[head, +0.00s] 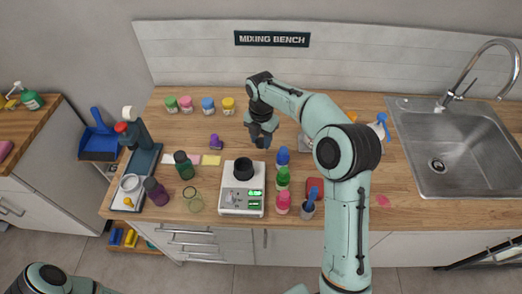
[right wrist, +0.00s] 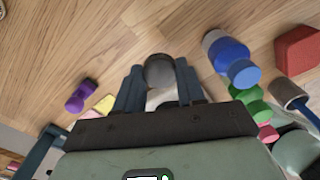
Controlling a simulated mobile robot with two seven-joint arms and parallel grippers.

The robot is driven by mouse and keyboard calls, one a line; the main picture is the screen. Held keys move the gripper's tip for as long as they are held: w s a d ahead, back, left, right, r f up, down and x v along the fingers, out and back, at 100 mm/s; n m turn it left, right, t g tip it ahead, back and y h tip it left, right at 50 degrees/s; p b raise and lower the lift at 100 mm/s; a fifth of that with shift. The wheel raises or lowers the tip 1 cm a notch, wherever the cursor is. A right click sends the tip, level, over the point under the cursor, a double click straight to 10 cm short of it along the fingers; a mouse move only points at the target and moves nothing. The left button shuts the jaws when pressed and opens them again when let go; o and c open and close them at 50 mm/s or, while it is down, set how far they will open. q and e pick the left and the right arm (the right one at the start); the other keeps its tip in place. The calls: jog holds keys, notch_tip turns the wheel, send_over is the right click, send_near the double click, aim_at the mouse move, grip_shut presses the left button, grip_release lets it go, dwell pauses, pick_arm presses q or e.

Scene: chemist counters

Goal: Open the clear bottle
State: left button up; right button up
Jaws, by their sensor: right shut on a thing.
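The clear bottle shows in the right wrist view as a dark grey round cap (right wrist: 160,70) over a pale, see-through body (right wrist: 159,97). My right gripper (right wrist: 160,84) is shut on it, with one dark finger on each side. In the head view my right gripper (head: 262,134) points down over the middle of the wooden counter, behind the white heater device (head: 228,200). There the gripper hides most of the bottle. I cannot tell whether the cap is loose. My left gripper is not in view.
Several colour-lidded jars (head: 208,105) stand at the back left. A sink (head: 455,150) is at the right.

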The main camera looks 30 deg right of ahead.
aim_at(261, 155)
notch_tip(261, 155, down, 6)
jog(key=shift+r+b, duration=0.15)
jog(key=shift+b, duration=0.2)
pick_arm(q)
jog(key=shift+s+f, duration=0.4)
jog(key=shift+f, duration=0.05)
pick_arm(e)
jog(key=shift+w, duration=0.1)
jog(key=shift+f, duration=0.25)
jog(key=o, duration=1.2)
jog(key=shift+c, duration=0.2)
jog(key=shift+r, duration=0.1)
notch_tip(261, 155, up, 12)
jog(key=shift+r+p, duration=0.1)
jog(key=shift+p, duration=0.85)
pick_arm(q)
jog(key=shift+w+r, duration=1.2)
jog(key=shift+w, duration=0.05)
